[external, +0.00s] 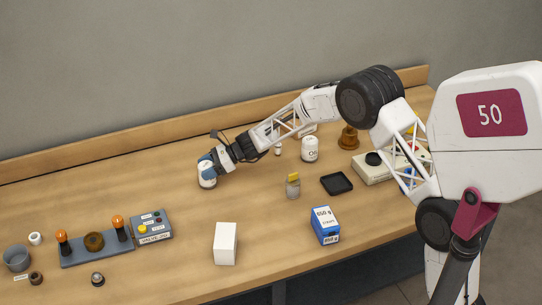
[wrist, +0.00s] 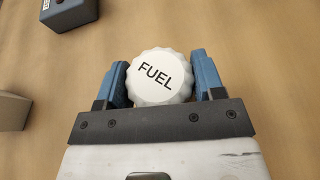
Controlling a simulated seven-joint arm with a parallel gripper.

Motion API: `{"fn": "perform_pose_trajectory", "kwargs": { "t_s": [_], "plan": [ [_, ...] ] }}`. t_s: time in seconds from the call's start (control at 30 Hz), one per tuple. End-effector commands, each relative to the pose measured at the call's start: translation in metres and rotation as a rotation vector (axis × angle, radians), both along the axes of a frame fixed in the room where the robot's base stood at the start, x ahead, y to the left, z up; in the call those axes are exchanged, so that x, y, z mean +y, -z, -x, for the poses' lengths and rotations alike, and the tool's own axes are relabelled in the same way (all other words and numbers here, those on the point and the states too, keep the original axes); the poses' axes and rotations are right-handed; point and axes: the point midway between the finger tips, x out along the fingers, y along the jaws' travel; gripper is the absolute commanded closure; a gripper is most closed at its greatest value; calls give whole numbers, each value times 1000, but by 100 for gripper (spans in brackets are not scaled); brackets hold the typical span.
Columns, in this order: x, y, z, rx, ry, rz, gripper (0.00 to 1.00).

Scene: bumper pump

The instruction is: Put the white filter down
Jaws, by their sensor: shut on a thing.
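The white filter (wrist: 160,77) has a ridged round top marked "FUEL" in the wrist view. My gripper (wrist: 161,80) is shut on it, with one blue finger on each side. In the external view, the white filter (external: 206,179) is upright in my gripper (external: 208,168), toward the back left of the wooden bench. It is at or just above the bench top; I cannot tell whether it touches. Its lower body is hidden in the wrist view.
A grey valve box (external: 152,226) and a base with orange-topped posts (external: 95,245) stand to the left. A white block (external: 225,243) stands in front. A white "OIL" canister (external: 310,149) is to the right. The bench around the filter is clear.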

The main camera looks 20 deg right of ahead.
Motion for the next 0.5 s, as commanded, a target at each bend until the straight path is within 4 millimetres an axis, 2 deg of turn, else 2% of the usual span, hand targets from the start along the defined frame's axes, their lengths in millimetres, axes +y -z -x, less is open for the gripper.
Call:
{"fn": "perform_pose_trajectory", "kwargs": {
  "t_s": [0.47,0.5],
  "plan": [
    [0,4,0,-1,0,0,71],
    [0,4,0,-1,0,0,32]
  ]
}}
